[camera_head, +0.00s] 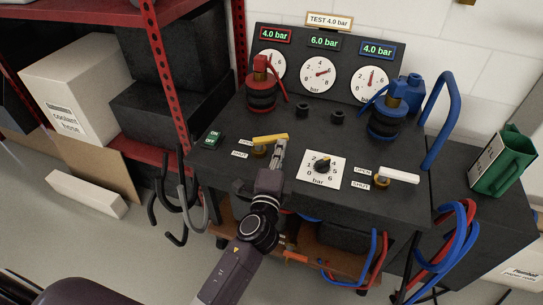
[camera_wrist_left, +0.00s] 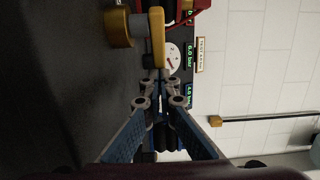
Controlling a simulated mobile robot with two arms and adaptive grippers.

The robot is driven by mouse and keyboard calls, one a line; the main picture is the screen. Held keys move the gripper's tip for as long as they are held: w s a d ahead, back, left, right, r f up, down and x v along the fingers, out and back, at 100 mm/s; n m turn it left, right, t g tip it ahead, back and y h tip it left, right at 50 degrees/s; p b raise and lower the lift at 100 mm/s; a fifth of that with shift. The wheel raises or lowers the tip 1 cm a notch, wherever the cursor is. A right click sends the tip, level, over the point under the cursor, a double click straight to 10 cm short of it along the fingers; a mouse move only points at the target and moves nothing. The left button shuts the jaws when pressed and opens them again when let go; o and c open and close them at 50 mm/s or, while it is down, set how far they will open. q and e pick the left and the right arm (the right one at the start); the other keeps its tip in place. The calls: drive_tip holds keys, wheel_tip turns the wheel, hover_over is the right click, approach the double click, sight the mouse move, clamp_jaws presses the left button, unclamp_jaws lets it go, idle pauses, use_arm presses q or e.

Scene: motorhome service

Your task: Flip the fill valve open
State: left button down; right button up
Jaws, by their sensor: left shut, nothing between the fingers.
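A valve with a yellow lever (camera_head: 270,138) stands on the dark bench top, left of the white dial plate. OPEN and SHUT labels are at its left. The lever lies roughly level, pointing right. My left gripper (camera_head: 281,147) is shut and empty, its fingertips at or very near the lever's right end; I cannot tell whether they touch. In the left wrist view the yellow lever (camera_wrist_left: 156,40) and its brass body lie just beyond the closed fingertips (camera_wrist_left: 158,80). A second valve with a white lever (camera_head: 399,174) stands at the right with its own OPEN/SHUT labels. My right gripper is out of view.
A knob on a white dial plate (camera_head: 322,168) sits right of my gripper. Red (camera_head: 262,90) and blue (camera_head: 386,118) hose fittings stand behind, before three gauges with displays. A green ON/OFF switch (camera_head: 213,139) is at the left.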

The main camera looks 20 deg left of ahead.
use_arm(q)
drive_tip(key=shift+w, duration=0.4)
idle(0.5)
